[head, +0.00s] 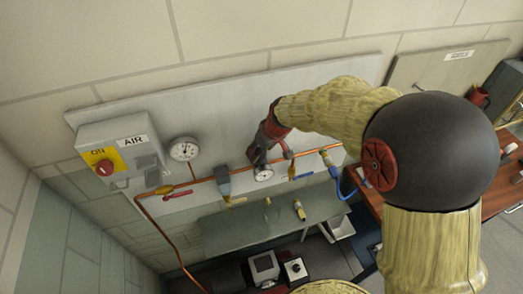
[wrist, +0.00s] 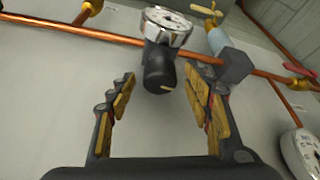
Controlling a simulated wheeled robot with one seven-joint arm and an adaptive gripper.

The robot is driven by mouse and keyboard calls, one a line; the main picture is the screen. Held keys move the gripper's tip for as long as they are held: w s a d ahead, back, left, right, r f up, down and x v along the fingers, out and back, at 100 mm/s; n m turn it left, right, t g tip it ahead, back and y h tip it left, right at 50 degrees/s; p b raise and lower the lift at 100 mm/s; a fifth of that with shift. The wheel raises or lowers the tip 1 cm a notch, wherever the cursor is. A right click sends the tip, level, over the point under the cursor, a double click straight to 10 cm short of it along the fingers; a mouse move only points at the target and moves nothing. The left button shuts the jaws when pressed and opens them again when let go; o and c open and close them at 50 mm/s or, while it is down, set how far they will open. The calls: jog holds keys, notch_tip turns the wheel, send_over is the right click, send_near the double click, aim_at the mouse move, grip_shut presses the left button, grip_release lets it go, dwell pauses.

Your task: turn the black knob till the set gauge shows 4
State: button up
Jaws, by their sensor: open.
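The black knob (wrist: 158,72) is in the middle of the wrist view, with a small pale mark on its end. The round white set gauge (wrist: 166,22) sits right against it on the copper pipe. It also shows in the head view (head: 263,174), just below my gripper; its reading is too small to tell. My gripper (wrist: 160,76) is open, with one finger pad on each side of the knob. Gaps show between the pads and the knob, so they look apart. In the head view my gripper (head: 258,150) hides the knob.
A second gauge (head: 184,149) is on the board to the left, near a grey AIR box (head: 122,150) with a red switch. A blue-grey fitting (head: 223,180) and coloured valve levers sit along the copper pipe. A shelf (head: 255,228) runs below.

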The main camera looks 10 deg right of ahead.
jog(key=shift+c, duration=0.5)
jog(key=c, duration=1.1)
jog(key=shift+o, duration=0.2)
jog(key=shift+a+r+m+h+p, duration=0.15)
jog(key=shift+m+h+p, duration=0.35)
jog(key=shift+m+p, duration=0.85)
jog(key=shift+f+m+t+h+b, duration=0.2)
jog(key=shift+m+t+h+b, duration=0.15)
jog(key=shift+m+b, duration=0.75)
jog(key=shift+m+h, duration=0.25)
jog(key=shift+m, duration=0.2)
jog(key=shift+b, duration=0.35)
jog(key=o, duration=1.1)
jog(key=shift+c, duration=0.2)
